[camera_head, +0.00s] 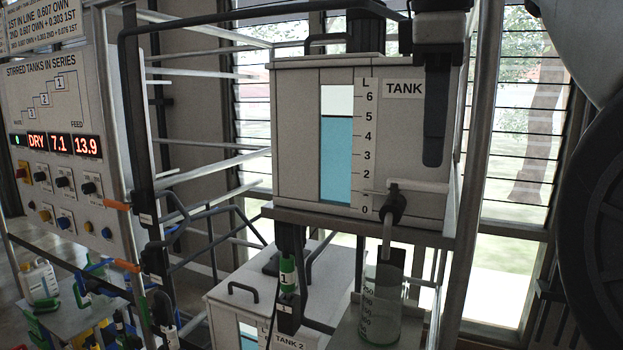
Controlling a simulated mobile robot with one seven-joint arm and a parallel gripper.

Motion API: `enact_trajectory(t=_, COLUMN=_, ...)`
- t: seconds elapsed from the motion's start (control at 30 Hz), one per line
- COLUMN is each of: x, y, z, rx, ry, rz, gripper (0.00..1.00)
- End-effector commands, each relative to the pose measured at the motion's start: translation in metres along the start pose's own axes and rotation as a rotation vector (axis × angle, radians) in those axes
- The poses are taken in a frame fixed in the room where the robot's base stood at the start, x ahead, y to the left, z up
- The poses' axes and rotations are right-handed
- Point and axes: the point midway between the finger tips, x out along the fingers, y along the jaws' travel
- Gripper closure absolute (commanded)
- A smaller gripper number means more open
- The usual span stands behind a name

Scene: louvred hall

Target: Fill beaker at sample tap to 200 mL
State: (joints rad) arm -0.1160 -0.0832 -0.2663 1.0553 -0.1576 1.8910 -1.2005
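The sample tap (391,206) sits low on the front of the white tank (300,170). Its pale lever (417,186) points right. A grey spout reaches down from the tap to the mouth of a clear graduated beaker (380,322). The beaker stands upright on a small shelf (354,335) below the tap. Its lower part looks greenish; I cannot read a liquid level. What looks like my gripper (434,158) hangs dark and fingers-down in front of the tank's right side, above the lever and apart from it. Its finger gap is hidden.
The tank's sight glass (337,160) shows blue liquid to about 5 L. A second tank (235,301) stands lower left. A control panel (55,150) reads "DRY", 7.1 and 13.9. Metal posts and pipes crowd the left; an upright post (472,180) stands right of the tap.

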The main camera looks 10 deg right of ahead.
Motion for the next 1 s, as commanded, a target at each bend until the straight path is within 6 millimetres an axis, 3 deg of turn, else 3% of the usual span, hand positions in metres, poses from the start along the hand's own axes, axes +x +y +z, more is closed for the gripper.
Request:
enact_trajectory(t=0.43, x=0.062, y=-0.001, z=0.0, rx=0.0, ry=0.001, rz=-0.002, gripper=0.67)
enact_trajectory(t=1.0, x=0.08, y=0.0, z=-0.001, rx=0.001, ry=0.001, rz=0.0, gripper=0.67)
